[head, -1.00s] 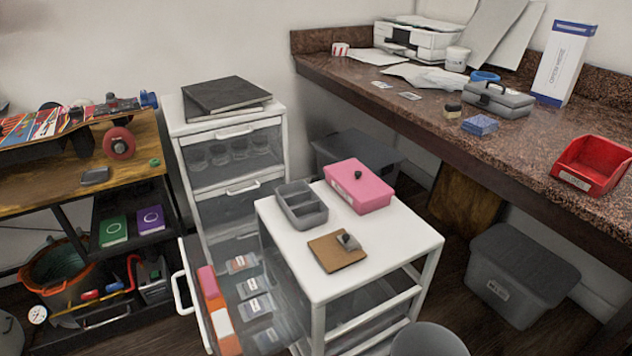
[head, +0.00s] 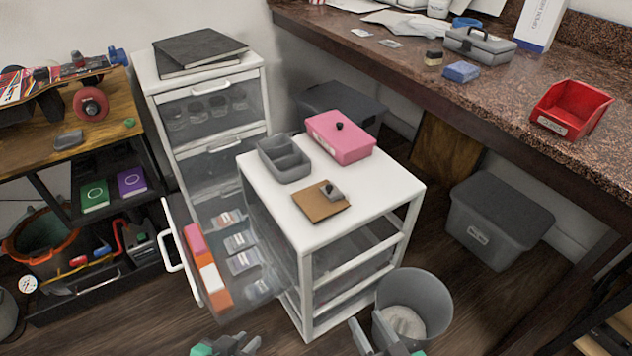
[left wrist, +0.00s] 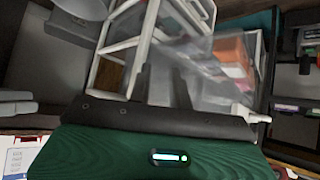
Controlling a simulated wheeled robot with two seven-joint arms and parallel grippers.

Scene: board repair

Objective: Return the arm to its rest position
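My left gripper (head: 246,340) shows at the bottom edge of the head view, below the open drawer of the white cabinet. In the left wrist view its two dark fingers (left wrist: 161,85) stand apart with nothing between them. My right gripper (head: 366,327) is at the bottom edge of the head view, just left of the grey bin (head: 440,300). Its fingers look apart and empty. Most of both arms is out of view.
An open clear drawer (head: 181,262) with packets juts out near my left gripper. The white cabinet (head: 375,190) carries a pink box (head: 340,145), a grey tray (head: 284,165) and a brown board (head: 312,206). A granite counter (head: 500,110) with a red bin (head: 575,105) runs along the right.

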